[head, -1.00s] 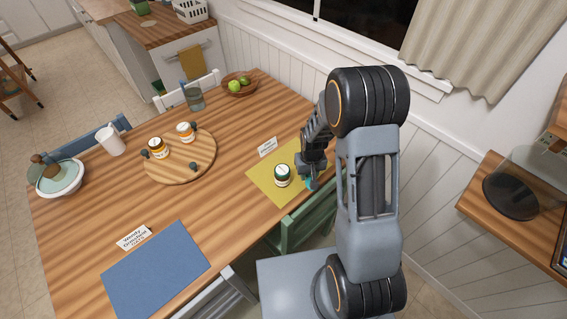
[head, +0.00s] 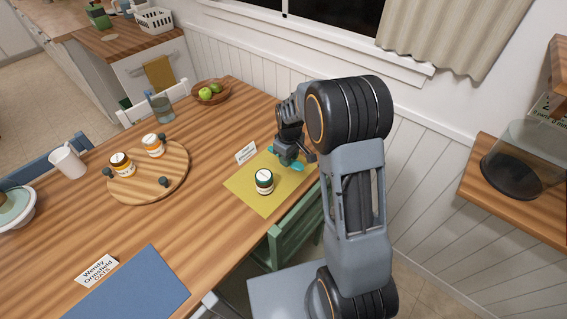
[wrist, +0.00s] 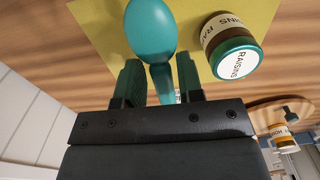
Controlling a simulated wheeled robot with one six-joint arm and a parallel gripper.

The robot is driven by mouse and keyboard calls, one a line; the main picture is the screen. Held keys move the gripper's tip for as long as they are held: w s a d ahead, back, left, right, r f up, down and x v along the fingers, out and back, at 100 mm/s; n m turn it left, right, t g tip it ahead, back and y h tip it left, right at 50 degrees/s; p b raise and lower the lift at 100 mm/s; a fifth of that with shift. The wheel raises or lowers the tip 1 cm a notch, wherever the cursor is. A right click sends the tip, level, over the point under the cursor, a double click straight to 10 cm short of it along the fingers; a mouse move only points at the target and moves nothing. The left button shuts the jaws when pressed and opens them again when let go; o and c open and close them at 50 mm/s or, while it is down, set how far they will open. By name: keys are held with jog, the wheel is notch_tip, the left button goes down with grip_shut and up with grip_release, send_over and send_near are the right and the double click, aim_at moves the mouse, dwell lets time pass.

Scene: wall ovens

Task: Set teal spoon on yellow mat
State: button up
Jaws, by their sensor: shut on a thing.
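The teal spoon (wrist: 151,32) is held by its handle between the fingers of my gripper (wrist: 161,85), with its bowl pointing away from the wrist. In the head view the spoon (head: 296,166) shows in part below my gripper (head: 290,155), over the far part of the yellow mat (head: 246,190). I cannot tell whether the spoon touches the mat. The yellow mat also shows in the wrist view (wrist: 185,20). A raisins jar (head: 264,182) with a green lid stands on the mat, to the right of the spoon in the wrist view (wrist: 232,47), apart from it.
A white name card (head: 246,152) stands beside the mat. A round wooden board (head: 150,187) holds two orange-labelled jars. A blue mat (head: 135,290) lies at the near left. A green chair (head: 296,232) stands at the table's edge. Bare table lies between board and yellow mat.

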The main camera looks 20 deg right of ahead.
jog(key=w+f, duration=0.2)
jog(key=f, duration=0.1)
jog(key=w+f, duration=0.3)
jog(key=shift+w+d, duration=0.2)
notch_tip(320, 180, down, 3)
jog(key=shift+w+r+p, duration=0.1)
jog(key=shift+w+p, duration=0.05)
jog(key=shift+p, duration=0.5)
jog(key=shift+f, duration=0.25)
jog(key=shift+f, duration=0.1)
jog(key=shift+f+b, duration=0.15)
jog(key=shift+b, duration=0.15)
jog(key=o, duration=1)
jog(key=shift+c, duration=0.2)
